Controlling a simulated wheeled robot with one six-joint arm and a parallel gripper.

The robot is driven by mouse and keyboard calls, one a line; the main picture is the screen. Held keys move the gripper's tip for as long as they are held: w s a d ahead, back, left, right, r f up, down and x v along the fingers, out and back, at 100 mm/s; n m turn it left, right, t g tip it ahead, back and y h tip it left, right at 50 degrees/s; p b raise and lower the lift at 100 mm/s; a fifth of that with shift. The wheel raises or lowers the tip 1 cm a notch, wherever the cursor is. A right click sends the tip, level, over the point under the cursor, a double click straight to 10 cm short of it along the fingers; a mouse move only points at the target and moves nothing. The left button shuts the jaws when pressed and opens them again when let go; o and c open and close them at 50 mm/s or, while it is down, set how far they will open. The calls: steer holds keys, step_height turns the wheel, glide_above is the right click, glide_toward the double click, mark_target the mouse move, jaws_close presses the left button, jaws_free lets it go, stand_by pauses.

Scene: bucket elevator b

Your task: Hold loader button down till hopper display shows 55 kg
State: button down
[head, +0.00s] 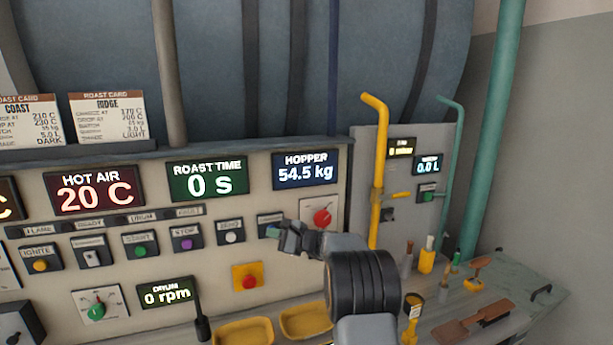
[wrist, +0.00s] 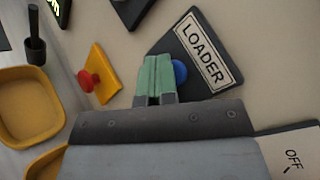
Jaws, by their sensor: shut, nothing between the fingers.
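The hopper display (head: 305,170) on the panel reads 54.5 kg. The loader plate (wrist: 208,55) shows in the wrist view with its label, and a blue button (wrist: 180,72) on it is partly hidden behind my fingers. My gripper (wrist: 155,75) is shut and empty, its green fingertips at the blue button. I cannot tell whether the fingertips press it. In the head view my gripper (head: 285,238) is in front of the panel, below the hopper display, and covers the loader button.
A red button on a yellow plate (wrist: 103,82) is close to the left of my fingers. A red rotary knob (head: 322,217) is to the right. Yellow trays (head: 245,334) stand below the panel. A yellow pipe (head: 379,180) rises to the right of the panel.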

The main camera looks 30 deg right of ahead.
steer(key=shift+s, duration=0.15)
stand_by(0.5)
steer(key=shift+s+a+b, duration=0.2)
steer(key=shift+s+b, duration=0.45)
steer(key=shift+b, duration=0.05)
steer(key=shift+s+a+b, duration=0.25)
steer(key=shift+s+b, duration=0.55)
steer(key=shift+s, duration=0.45)
steer(key=shift+s+a+b, duration=0.25)
steer(key=shift+s+b, duration=0.5)
steer(key=shift+s, duration=0.5)
